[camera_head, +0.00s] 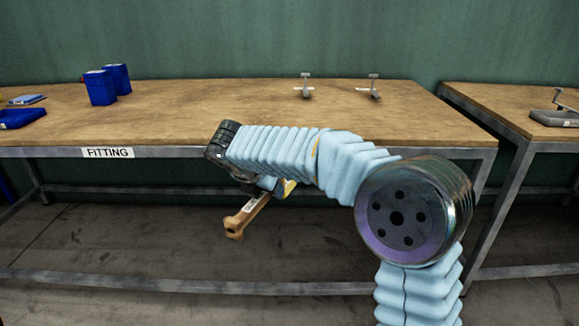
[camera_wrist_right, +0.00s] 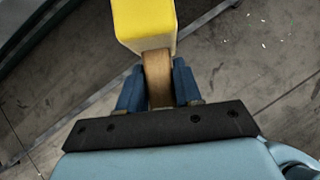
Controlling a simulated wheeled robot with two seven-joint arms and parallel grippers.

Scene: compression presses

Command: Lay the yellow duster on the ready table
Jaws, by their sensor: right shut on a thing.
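The yellow duster has a yellow block head (camera_wrist_right: 145,22) and a wooden handle. In the right wrist view my right gripper (camera_wrist_right: 158,82) is shut on the handle, with a blue finger on each side. In the head view the duster's handle (camera_head: 245,216) sticks out below my right arm, in front of the table marked FITTING and below its top. A small bit of yellow shows there beside the wrist; the rest of the head is hidden by my arm. No table labelled ready is seen. My left gripper is not in view.
The FITTING table (camera_head: 200,124) holds two blue containers (camera_head: 100,87), a blue tray (camera_head: 20,117) at left, and two small metal stands (camera_head: 305,86) at the back. Its middle is clear. A second table (camera_head: 490,98) at right holds a metal device (camera_head: 556,116). A gap separates the tables.

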